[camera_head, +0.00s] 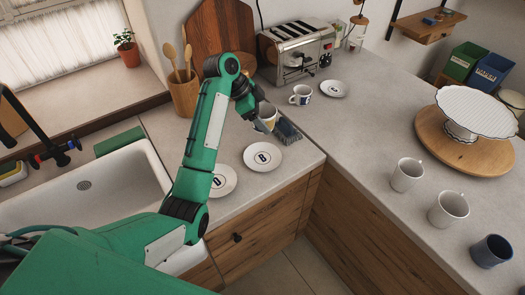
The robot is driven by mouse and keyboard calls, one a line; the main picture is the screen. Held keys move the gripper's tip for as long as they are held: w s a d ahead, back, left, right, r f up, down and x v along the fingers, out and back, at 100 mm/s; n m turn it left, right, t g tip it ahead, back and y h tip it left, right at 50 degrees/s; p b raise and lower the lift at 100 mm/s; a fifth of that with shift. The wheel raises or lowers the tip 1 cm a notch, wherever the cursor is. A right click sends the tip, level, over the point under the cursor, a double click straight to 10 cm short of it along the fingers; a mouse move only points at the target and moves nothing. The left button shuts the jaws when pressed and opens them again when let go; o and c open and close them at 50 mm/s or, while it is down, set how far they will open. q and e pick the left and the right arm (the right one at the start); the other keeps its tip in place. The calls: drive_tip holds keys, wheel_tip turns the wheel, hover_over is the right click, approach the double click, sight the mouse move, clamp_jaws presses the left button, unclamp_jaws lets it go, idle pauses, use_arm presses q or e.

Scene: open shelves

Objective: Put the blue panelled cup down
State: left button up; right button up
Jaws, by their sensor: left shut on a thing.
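My left gripper (258,112) is over the counter left of the corner, pointing down and right, and is shut on a cup. A pale cup with a yellowish patch (269,115) shows at its fingers, partly hidden by them. A dark blue-grey ribbed thing (288,132) shows just right of the fingers; whether it is part of the held cup I cannot tell. My right gripper is not in view.
Two marked saucers (263,157) (223,181) lie in front of the gripper; another saucer (333,88) is near the toaster (297,50). A utensil pot (184,95) stands behind my arm. White cups (407,174) (448,209) and a dark blue cup (491,251) stand right. The middle right counter is clear.

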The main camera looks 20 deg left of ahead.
use_arm(q)
wheel_tip(320, 180, down, 9)
drive_tip(key=shift+f+p, duration=0.1)
drive_tip(key=shift+p, duration=1)
wheel_tip(320, 180, down, 5)
drive_tip(key=shift+f+p, duration=0.1)
drive_tip(key=shift+p, duration=0.5)
drive_tip(key=shift+f, duration=0.15)
drive_tip(key=o, duration=1.1)
